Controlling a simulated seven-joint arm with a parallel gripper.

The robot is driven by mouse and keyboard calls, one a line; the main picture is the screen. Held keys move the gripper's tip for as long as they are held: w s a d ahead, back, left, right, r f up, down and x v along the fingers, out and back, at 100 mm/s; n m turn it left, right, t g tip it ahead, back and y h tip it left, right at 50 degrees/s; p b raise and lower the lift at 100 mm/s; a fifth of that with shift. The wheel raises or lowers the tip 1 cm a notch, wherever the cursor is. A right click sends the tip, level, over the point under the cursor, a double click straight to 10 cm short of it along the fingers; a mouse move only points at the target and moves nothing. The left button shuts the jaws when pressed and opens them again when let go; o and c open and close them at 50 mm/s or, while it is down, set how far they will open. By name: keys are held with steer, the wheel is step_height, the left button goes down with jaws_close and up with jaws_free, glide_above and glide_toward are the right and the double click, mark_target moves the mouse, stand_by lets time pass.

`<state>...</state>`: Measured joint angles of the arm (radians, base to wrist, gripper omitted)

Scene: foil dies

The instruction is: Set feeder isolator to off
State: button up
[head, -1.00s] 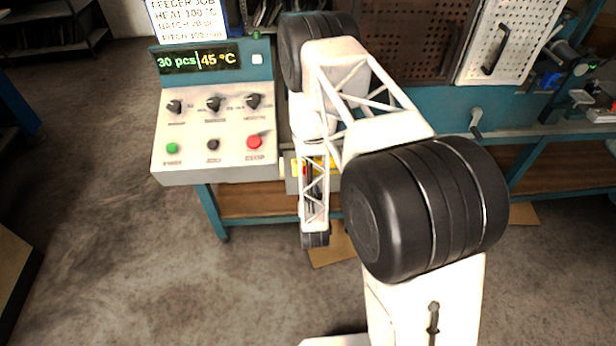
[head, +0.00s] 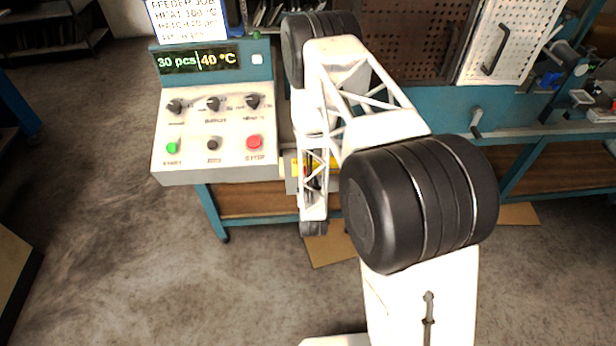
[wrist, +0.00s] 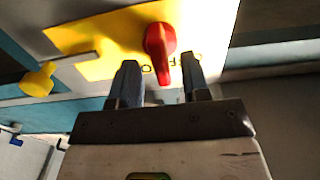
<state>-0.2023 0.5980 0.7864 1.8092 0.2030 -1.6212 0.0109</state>
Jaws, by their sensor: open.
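The feeder isolator's red handle (wrist: 160,45) stands on a yellow plate (wrist: 105,35) in the wrist view. The handle points nearly straight down in that picture. My gripper (wrist: 160,72) is open, with one dark finger on each side of the handle's lower end. I cannot tell whether either finger touches it. Dark lettering on the plate by the right finger is partly covered. In the head view the yellow plate (head: 293,167) shows beside the control panel, mostly hidden behind my arm, and the gripper cannot be made out.
A yellow knob (wrist: 38,80) on a grey rod sticks out left of the plate. The control panel (head: 215,130) has several dials, green and black buttons and a red button (head: 254,142). Its display (head: 198,61) reads 30 pcs, 40 °C. A teal bench (head: 560,140) stands to the right.

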steer(key=shift+w, duration=1.6)
jaws_close()
